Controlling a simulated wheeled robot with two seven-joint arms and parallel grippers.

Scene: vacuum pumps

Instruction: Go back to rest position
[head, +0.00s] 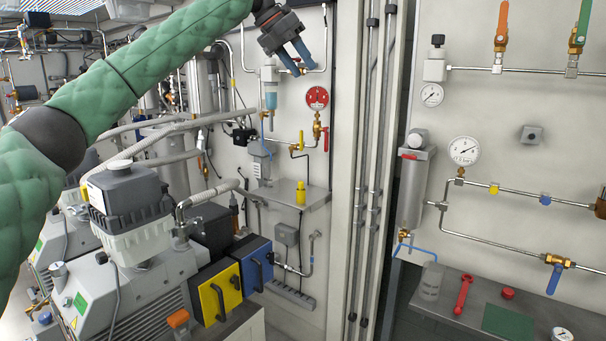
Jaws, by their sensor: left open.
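My left arm, in a green quilted cover, comes in from the left of the head view and reaches up to the top middle. My left gripper (298,60) is open and empty, with its blue fingers pointing down and to the right. My right gripper is not in view.
Grey vacuum pumps (130,215) with hoses stand at the left, beside yellow (214,292) and blue (257,265) boxes. Vertical pipes (368,150) divide the panels. The right panel carries gauges (464,151) and valves. Below it, a dark bench (450,315) holds a red wrench (463,294).

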